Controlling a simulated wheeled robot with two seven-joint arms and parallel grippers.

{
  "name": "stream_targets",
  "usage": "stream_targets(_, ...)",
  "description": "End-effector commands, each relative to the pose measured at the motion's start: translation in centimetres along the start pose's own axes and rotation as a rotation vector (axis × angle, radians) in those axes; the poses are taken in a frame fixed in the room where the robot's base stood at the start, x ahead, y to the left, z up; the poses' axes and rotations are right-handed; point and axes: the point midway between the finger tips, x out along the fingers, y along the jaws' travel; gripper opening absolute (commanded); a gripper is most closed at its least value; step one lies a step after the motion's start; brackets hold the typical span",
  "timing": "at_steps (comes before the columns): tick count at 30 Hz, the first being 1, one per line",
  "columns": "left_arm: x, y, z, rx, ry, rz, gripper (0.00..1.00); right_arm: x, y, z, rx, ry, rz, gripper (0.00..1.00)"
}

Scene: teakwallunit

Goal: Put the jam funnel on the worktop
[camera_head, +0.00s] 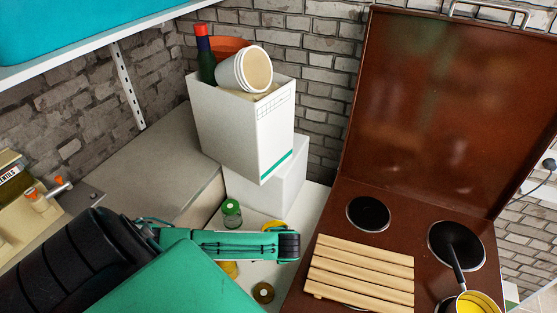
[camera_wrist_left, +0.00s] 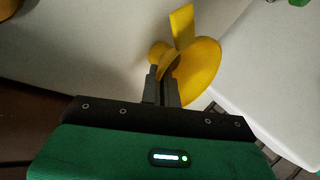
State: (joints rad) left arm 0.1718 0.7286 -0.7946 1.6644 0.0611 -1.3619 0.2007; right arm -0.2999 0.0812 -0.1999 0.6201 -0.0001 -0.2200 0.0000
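The yellow jam funnel (camera_wrist_left: 205,62) shows in the left wrist view, with its wide cone to the right and a flat tab upward. My left gripper (camera_wrist_left: 163,85) has its grey fingers close together on the funnel, between its narrow and wide parts. In the head view my left arm reaches in from the left over the pale worktop (camera_head: 310,205) and hides most of the funnel. Yellow patches show above and below the arm; I cannot tell which belong to the funnel. My right gripper is not in view.
A white box (camera_head: 240,125) holding a bottle and cups stands behind. A brown hob (camera_head: 405,245) with a slatted wooden rack (camera_head: 360,270) and a yellow pan (camera_head: 477,303) is on the right.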

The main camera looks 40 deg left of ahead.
Motion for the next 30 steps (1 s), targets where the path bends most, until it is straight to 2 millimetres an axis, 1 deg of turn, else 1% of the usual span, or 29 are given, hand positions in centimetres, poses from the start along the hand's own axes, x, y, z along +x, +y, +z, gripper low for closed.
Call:
stream_targets(5, 0.2, 0.1, 0.0, 0.0, -0.001, 0.0, 0.0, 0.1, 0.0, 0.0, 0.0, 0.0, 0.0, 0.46)
stream_targets(6, 0.3, 0.2, 0.0, 0.0, -0.001, 0.0, 0.04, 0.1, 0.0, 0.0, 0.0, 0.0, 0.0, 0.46)
stream_targets(8, 0.2, 0.1, 0.0, 0.0, 0.0, 0.0, 0.16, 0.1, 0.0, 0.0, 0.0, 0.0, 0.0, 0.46)
stream_targets(9, 0.2, 0.1, 0.0, 0.0, 0.0, 0.0, 0.24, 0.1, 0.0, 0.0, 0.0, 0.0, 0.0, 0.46)
stream_targets(17, 0.2, 0.1, 0.0, 0.0, 0.0, 0.0, 0.24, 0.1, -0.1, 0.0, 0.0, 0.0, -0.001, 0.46)
stream_targets(21, -0.3, 0.0, 0.0, 0.0, 0.001, 0.0, 0.24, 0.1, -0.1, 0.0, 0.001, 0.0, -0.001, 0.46)
stream_targets(23, -0.9, 0.0, -0.1, 0.0, 0.001, 0.0, 0.24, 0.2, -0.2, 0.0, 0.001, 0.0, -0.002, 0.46)
stream_targets(26, -2.3, 0.1, -0.1, 0.0, 0.002, 0.001, 0.24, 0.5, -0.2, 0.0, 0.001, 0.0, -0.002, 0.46)
stream_targets(30, -5.0, 0.1, -0.1, 0.0, 0.003, 0.001, 0.24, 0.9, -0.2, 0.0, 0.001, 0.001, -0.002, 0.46)
